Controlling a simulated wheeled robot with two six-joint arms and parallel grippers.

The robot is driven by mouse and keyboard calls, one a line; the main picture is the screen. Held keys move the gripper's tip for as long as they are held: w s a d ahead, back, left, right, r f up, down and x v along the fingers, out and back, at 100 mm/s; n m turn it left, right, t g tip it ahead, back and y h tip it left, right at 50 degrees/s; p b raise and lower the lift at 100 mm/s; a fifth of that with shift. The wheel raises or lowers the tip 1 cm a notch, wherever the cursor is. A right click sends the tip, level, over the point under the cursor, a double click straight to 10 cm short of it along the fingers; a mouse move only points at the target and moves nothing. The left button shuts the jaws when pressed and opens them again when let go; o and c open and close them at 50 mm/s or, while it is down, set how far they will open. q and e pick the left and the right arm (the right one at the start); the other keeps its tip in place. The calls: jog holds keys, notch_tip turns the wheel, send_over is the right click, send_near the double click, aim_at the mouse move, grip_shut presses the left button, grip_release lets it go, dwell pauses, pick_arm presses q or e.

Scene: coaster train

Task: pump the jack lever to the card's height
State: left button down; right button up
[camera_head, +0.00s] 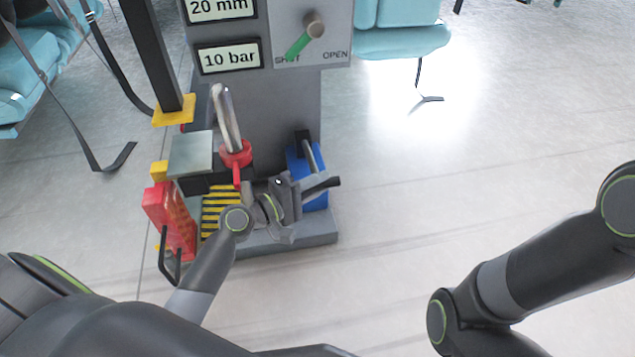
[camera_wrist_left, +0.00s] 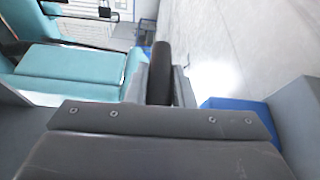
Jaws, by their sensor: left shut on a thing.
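A blue pump box (camera_head: 313,190) stands on the grey base of a machine in the head view, and its blue side shows in the left wrist view (camera_wrist_left: 238,112). My left gripper (camera_head: 316,184) is in front of the box. It is shut on a black lever grip (camera_head: 334,181), which also stands between the fingers in the left wrist view (camera_wrist_left: 161,72). A card (camera_head: 221,9) reads 20 mm; another card (camera_head: 229,57) reads 10 bar. A silver ram (camera_head: 227,115) rises from a red collar (camera_head: 235,154). My right gripper is out of view.
A green-handled valve (camera_head: 300,45) points at SHUT. A red jack-like block with a black handle (camera_head: 172,215) stands left of yellow-black stripes (camera_head: 219,208). Teal seats (camera_head: 400,40) with hanging straps stand behind. The floor at right is clear.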

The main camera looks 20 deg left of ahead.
pick_arm(q)
jog(key=shift+a+f, duration=0.1)
jog(key=shift+f, duration=0.2)
jog(key=c, duration=1.2)
grip_release()
jog(key=shift+c, duration=0.2)
jog(key=shift+r, duration=0.1)
jog(key=v, duration=1.7)
jog(key=shift+s, duration=0.2)
